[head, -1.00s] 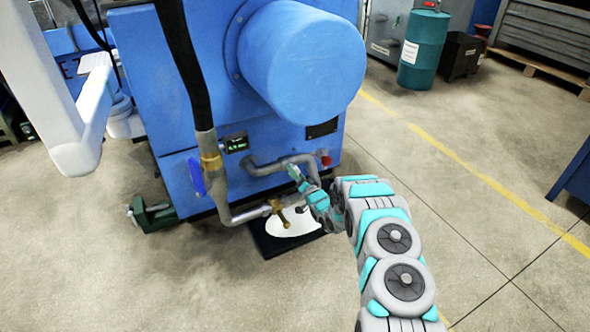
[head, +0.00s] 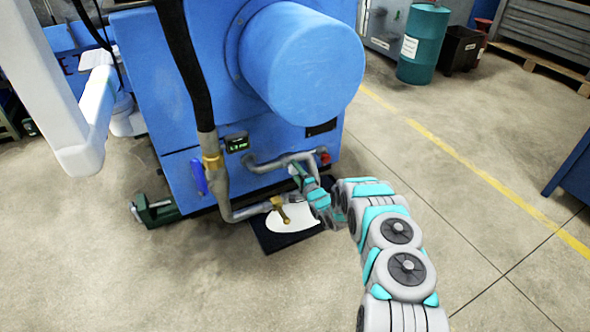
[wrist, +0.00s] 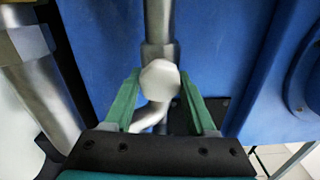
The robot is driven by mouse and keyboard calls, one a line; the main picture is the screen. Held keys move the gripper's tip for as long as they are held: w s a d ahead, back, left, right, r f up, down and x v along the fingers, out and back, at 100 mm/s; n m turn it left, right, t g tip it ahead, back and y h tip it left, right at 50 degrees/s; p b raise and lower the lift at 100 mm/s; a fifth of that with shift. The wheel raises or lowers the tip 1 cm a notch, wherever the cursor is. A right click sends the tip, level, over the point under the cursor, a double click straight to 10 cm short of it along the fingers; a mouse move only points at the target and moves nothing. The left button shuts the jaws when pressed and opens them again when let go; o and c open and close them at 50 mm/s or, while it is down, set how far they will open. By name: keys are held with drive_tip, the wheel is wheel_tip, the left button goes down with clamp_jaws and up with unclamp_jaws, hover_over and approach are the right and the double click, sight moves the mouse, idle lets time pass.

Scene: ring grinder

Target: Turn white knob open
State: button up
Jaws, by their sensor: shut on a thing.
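The white knob (wrist: 160,79) is a pale faceted cap on a grey metal pipe, centred in the wrist view. My gripper (wrist: 160,77) has one green finger on each side of it and is shut on it. In the head view, my gripper (head: 298,172) is low at the front of the blue machine, beside the grey pipework. The knob itself is hidden or too small to make out there.
The blue machine (head: 190,90) has a large cylinder (head: 302,64) jutting out above my gripper. A red knob (head: 324,158), a brass valve (head: 281,207) and a blue lever (head: 198,177) are nearby. A dark tray (head: 267,241) with a white patch lies below. Floor at right is clear.

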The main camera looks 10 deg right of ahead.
drive_tip(key=shift+m, duration=0.7)
drive_tip(key=o, duration=1.4)
drive_tip(key=shift+v, duration=3.95)
